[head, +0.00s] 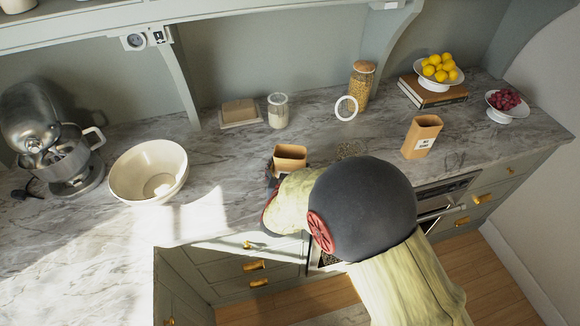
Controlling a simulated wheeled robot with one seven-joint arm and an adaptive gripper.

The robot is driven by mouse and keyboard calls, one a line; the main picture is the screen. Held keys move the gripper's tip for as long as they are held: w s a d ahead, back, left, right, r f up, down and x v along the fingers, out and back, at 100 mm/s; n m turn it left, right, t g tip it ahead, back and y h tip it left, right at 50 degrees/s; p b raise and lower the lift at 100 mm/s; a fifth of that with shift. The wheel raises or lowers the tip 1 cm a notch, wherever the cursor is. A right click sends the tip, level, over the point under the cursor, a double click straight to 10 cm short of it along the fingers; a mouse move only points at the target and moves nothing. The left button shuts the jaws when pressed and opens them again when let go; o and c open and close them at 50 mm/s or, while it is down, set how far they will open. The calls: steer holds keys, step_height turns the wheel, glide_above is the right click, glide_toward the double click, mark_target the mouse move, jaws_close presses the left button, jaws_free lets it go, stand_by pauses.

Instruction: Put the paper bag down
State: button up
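A brown paper bag (290,153) with an open top stands upright at my gripper (272,176), over the front part of the marble counter. My arm covers most of its lower part, so I cannot tell whether its base touches the counter. A dark part of my gripper shows at the bag's left side; the other finger is hidden, so its grip is not clear. A second brown paper bag (422,137) with a white label stands upright on the counter to the right, apart from my gripper.
The marble counter (225,165) has bare room left of the held-side bag. A cream bowl (149,171) and stand mixer (50,140) are at left. A glass jar (278,111), butter dish (239,113), pasta jar (361,84), lemon bowl (438,78) and grape bowl (506,106) stand behind.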

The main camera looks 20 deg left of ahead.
steer(key=o, duration=0.4)
steer(key=shift+r, duration=0.15)
steer(key=shift+s+r, duration=0.15)
steer(key=shift+s, duration=0.1)
steer(key=p+v, duration=0.1)
steer(key=v, duration=1)
steer(key=shift+s+p, duration=0.25)
steer(key=shift+p, duration=0.15)
